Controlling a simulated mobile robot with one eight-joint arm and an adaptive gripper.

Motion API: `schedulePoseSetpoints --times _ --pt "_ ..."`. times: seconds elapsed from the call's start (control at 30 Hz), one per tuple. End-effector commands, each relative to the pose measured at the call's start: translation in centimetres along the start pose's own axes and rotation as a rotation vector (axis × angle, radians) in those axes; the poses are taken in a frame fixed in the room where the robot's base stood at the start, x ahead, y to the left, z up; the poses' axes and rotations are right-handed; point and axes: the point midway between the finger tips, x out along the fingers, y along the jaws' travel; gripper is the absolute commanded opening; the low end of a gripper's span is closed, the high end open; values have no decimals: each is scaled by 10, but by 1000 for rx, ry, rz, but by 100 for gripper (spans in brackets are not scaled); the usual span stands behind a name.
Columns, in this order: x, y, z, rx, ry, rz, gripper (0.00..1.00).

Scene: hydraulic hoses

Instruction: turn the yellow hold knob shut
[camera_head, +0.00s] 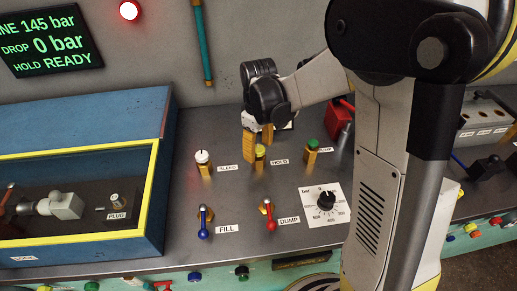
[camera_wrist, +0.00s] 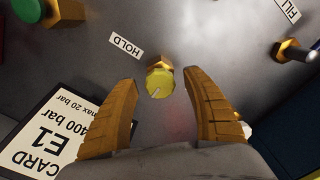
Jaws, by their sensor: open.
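The yellow hold knob (camera_head: 260,151) stands on a brass fitting on the grey panel, beside the HOLD label (camera_head: 279,162). In the wrist view the knob (camera_wrist: 160,84) shows a pale pointer line, and the HOLD label (camera_wrist: 126,45) lies just beyond it. My gripper (camera_head: 256,152) is over the knob from behind. In the wrist view my gripper (camera_wrist: 170,90) is open, with one orange ribbed finger on each side of the knob. A gap shows between each finger and the knob. Nothing is held.
A white bleed knob (camera_head: 202,157) stands left and a green knob (camera_head: 312,145) right. Blue FILL (camera_head: 204,222) and red DUMP (camera_head: 268,214) levers and a dial (camera_head: 325,200) are in front. A yellow-edged blue box (camera_head: 160,160) stands left. A card (camera_wrist: 55,130) lies near one finger. The display reads HOLD READY.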

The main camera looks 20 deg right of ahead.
Motion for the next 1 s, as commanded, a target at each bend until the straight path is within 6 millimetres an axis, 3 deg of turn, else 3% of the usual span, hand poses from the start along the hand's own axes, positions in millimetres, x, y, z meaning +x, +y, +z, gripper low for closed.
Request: schedulePoseSetpoints --times 0.03,0.2,0.63,1.0 --pt "0 0 0 0 0 0 57" --pt "0 0 0 0 0 0 5" --pt "0 0 0 67 0 0 5" --pt "0 0 0 354 0 0 5"
